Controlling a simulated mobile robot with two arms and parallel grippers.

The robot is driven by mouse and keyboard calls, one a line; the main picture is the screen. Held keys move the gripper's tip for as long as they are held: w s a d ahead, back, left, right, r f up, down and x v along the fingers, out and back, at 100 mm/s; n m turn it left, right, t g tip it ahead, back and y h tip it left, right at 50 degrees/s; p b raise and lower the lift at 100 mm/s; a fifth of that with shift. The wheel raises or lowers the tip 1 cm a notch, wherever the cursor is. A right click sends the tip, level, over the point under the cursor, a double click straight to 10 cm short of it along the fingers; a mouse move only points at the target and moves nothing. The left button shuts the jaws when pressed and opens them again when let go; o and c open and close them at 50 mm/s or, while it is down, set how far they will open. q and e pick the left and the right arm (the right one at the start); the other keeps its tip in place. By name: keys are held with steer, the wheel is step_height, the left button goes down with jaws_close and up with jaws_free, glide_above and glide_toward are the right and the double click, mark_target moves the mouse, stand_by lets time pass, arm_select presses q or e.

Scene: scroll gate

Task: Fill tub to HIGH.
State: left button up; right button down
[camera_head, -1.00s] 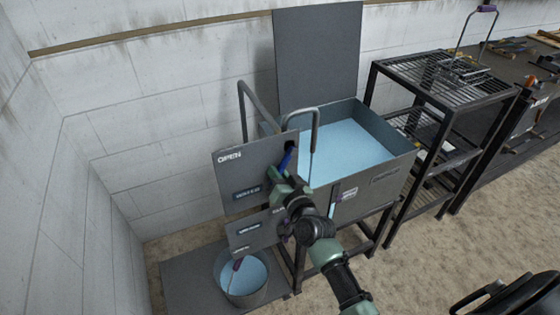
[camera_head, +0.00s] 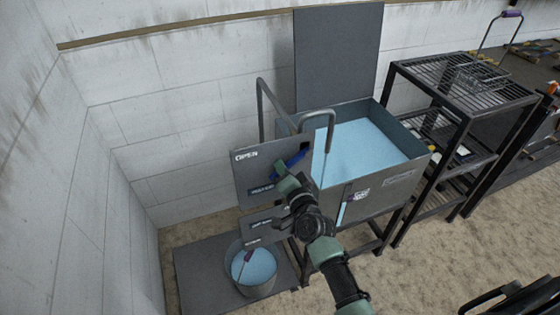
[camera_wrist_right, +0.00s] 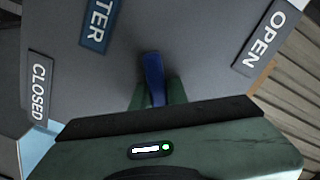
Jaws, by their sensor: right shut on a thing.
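The grey tub (camera_head: 408,182) stands on a dark frame and holds light blue water (camera_head: 365,145). A narrow blue strip (camera_head: 342,213) with a small white label (camera_head: 361,195) beside it shows on its front; its lettering is too small to read. A grey panel (camera_head: 244,178) marked OPEN carries a blue lever (camera_head: 300,157). My right gripper (camera_head: 284,172) is shut on this lever. In the right wrist view the lever (camera_wrist_right: 154,78) stands between the fingers, with OPEN at upper right and CLOSED at lower left. A bent spout (camera_head: 331,130) hangs over the tub. My left gripper is out of view.
A bucket (camera_head: 240,282) of blue water stands on a dark floor plate (camera_head: 200,262), below a smaller labelled panel (camera_head: 255,228). A tall grey board (camera_head: 338,55) rises behind the tub. A metal shelf rack (camera_head: 462,92) stands close on the right.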

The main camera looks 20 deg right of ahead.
steer(key=c, duration=1.4)
jaws_free()
steer(key=s, duration=0.7)
steer(key=shift+s+d+b, duration=0.15)
steer(key=shift+s+b, duration=0.25)
steer(key=shift+b, duration=0.05)
